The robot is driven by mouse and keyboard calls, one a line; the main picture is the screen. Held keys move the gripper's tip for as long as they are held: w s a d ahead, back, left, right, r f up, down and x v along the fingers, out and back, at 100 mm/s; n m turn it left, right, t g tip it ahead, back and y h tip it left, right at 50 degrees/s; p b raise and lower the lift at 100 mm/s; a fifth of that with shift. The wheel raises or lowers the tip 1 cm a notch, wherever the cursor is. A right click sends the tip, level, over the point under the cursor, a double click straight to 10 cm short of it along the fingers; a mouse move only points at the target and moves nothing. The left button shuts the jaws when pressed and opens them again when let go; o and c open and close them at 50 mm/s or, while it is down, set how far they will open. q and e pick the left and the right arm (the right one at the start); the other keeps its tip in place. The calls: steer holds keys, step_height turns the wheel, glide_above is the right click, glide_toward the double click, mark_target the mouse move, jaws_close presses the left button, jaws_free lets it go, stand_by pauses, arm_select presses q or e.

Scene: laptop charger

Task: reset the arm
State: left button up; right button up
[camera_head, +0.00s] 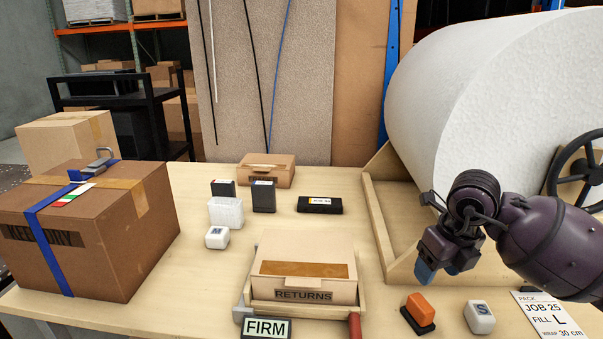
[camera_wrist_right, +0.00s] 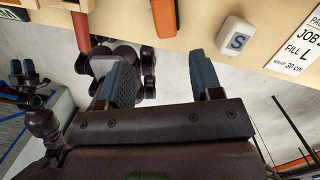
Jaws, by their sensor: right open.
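My right arm comes in from the right in the head view. Its right gripper (camera_head: 436,266) hangs above the right part of the table, in front of the big white roll, with blue fingers pointing down. In the right wrist view the same right gripper (camera_wrist_right: 165,78) is open, its two blue fingers wide apart with nothing between them. At the left of the right wrist view, what looks like my left gripper (camera_wrist_right: 23,70) shows small with blue fingertips; its opening is unclear. No left arm shows in the head view.
A RETURNS box (camera_head: 303,267) sits front centre; a large brown carton (camera_head: 100,240) is at left. The white roll (camera_head: 480,90) rests in a wooden cradle. An orange-and-black item (camera_head: 418,310), white S block (camera_head: 479,317) and job card (camera_head: 548,315) lie front right.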

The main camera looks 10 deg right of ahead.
steer(key=s+a+f+n+y, duration=0.15)
steer(key=s+a+y, duration=0.25)
steer(key=a+y, duration=0.7)
steer(key=a+r+m+t+y, duration=0.6)
steer(key=r+m+t, duration=0.1)
steer(key=m+t, duration=0.2)
steer(key=s+d+f+m+t+h, duration=0.1)
steer(key=d+f+m+t+h, duration=0.15)
steer(key=d+m+h, duration=0.4)
steer(key=s+d+f+m+t+h, duration=0.1)
steer(key=d+f+m+t+h, duration=0.2)
steer(key=m+h, duration=0.55)
steer(key=s+d+f+m+t+h, duration=0.1)
steer(key=d+f+m+h, duration=0.4)
steer(key=m, duration=0.5)
steer(key=s+a+f+m+g+y, duration=0.2)
steer(key=s+f+m+g, duration=0.3)
steer(key=s+f+g, duration=1.2)
steer(key=w+f+t, duration=0.5)
steer(key=f+t, duration=0.3)
steer(key=t, duration=0.3)
steer(key=shift+f+n, duration=0.35)
